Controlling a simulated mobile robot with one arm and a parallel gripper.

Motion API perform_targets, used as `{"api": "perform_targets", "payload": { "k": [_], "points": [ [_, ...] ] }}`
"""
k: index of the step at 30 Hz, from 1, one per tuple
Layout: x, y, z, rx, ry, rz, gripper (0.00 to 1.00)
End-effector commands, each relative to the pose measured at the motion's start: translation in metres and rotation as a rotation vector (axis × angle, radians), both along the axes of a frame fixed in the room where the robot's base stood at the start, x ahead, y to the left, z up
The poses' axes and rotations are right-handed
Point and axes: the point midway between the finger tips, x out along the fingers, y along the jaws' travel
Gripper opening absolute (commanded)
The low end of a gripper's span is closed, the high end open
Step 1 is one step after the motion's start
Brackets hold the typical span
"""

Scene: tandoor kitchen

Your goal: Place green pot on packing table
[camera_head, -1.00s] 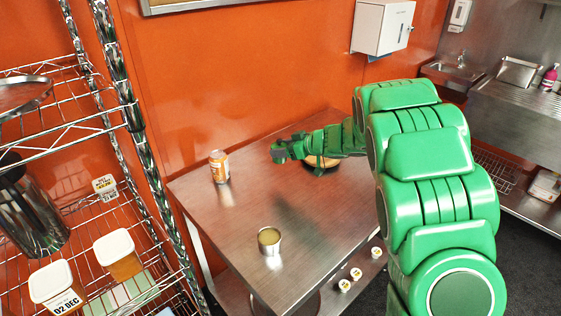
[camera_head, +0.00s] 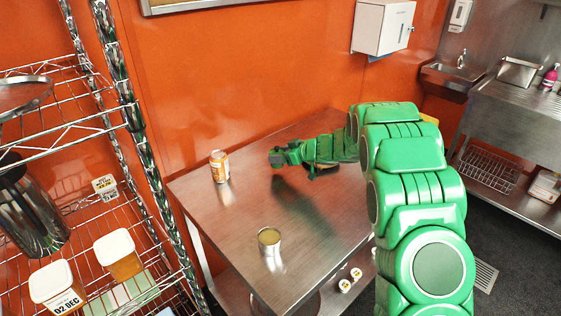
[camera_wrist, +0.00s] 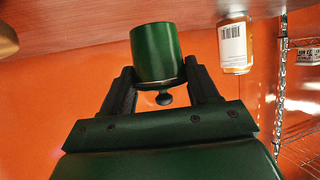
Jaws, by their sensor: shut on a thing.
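The green pot (camera_wrist: 155,55) sits between the two dark fingers of my gripper (camera_wrist: 163,88) in the wrist view. That view is upside down, so the pot is upright, with its lid knob (camera_wrist: 164,99) towards my wrist. In the head view my gripper (camera_head: 277,158) is over the far middle part of the metal-topped table (camera_head: 215,215). The pot cannot be made out clearly there. The frames do not settle whether its base touches the tabletop.
An orange-and-white can (camera_head: 219,167) stands left of my gripper, and an open tin (camera_head: 269,241) stands near the front. A dark round thing (camera_head: 322,170) is partly hidden under my arm. A wire rack (camera_head: 135,150) flanks the table's left. The table's middle is clear.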

Motion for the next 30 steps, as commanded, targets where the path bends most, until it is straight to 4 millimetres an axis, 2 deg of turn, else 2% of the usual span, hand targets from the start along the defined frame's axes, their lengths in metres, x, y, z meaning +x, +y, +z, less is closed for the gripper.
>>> {"api": "perform_targets", "payload": {
  "k": [3, 6, 18, 19, 21, 23, 30],
  "points": [
    [0.0, 0.0, -0.017, 0.004, 0.003, -0.001, 0.23],
    [0.0, 0.0, -0.026, 0.002, 0.001, -0.001, 0.23],
    [0.0, -0.001, -0.03, 0.002, 0.001, -0.002, 0.23],
    [0.0, 0.0, -0.03, 0.001, 0.001, -0.002, 0.64],
    [0.0, 0.0, -0.029, 0.0, 0.0, -0.001, 0.75],
    [0.0, 0.0, -0.029, 0.0, 0.0, -0.001, 0.84],
    [0.0, 0.0, -0.03, 0.0, 0.001, 0.0, 0.85]
  ]
}}
